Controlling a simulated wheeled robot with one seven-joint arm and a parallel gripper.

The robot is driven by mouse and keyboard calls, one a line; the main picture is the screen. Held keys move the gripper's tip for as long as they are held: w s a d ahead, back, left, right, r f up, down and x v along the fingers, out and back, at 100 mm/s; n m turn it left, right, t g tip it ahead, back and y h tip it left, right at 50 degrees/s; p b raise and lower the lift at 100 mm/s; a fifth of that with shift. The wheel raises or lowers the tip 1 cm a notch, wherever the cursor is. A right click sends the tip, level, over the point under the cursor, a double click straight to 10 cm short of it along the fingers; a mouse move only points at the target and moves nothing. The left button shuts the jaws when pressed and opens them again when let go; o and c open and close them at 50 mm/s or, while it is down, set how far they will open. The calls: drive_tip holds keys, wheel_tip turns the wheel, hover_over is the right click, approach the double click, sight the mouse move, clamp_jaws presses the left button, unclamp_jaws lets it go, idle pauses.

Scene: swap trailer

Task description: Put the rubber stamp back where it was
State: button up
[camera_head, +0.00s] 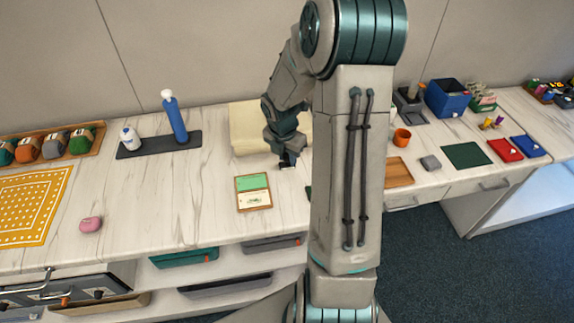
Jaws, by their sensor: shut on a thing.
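My gripper (288,158) points down just above the white marble-look counter, behind a small wooden-framed card. It is shut on a small dark thing with a pale edge, which I take to be the rubber stamp (287,166); the fingers hide most of it. The card (254,205) has a green upper part and a pale lower part with a green print. A dark green thing (308,192) shows only as a sliver beside my arm. My arm covers the counter right of the gripper.
A cream block (243,130) stands behind the gripper. Left are a dark tray (130,152) with two bottles, a pink lump (91,224) and a yellow dotted cloth (30,205). Right are a wooden tray (398,172), grey block (430,162), orange cup (402,138) and green mat (467,155).

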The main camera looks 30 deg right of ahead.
sight(287, 163)
drive_tip(key=shift+f, duration=2.05)
drive_tip(key=shift+f, duration=0.1)
drive_tip(key=shift+f, duration=0.15)
drive_tip(key=o, duration=0.8)
